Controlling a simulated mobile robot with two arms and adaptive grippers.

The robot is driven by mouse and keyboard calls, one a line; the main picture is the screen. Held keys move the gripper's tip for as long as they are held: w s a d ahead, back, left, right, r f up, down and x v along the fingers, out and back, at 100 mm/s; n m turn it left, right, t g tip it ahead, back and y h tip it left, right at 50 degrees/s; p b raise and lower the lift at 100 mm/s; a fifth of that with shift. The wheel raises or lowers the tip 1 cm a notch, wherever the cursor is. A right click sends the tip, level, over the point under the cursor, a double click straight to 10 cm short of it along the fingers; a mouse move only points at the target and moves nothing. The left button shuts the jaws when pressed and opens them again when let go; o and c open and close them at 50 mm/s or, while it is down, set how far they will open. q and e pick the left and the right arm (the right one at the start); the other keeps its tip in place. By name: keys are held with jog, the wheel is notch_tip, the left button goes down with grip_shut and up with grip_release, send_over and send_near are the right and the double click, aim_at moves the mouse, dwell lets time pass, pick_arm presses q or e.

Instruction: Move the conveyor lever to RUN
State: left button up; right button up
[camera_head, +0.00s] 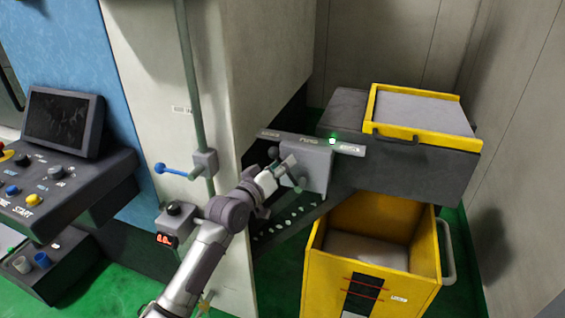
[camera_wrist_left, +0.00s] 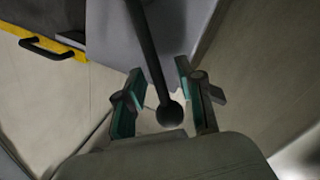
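The conveyor lever is a dark rod with a black ball knob (camera_wrist_left: 170,114) in the left wrist view. In the head view a dark ball (camera_head: 272,152) shows at the left of the grey lever box (camera_head: 318,166). My left gripper (camera_head: 279,172) is in front of the box. In the left wrist view its green-padded fingers (camera_wrist_left: 160,72) are apart, one on each side of the lever, with gaps. My right gripper is not in view.
A green light (camera_head: 332,141) glows on the box. A dark conveyor housing with a yellow-framed tray (camera_head: 456,98) stands to the right, above a yellow bin (camera_head: 325,272). A pipe with a blue-handled valve (camera_head: 172,171) and a control panel (camera_head: 40,190) are at left.

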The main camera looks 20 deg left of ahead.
pick_arm(q)
jog(key=shift+w, duration=0.15)
grip_shut()
dwell(0.4)
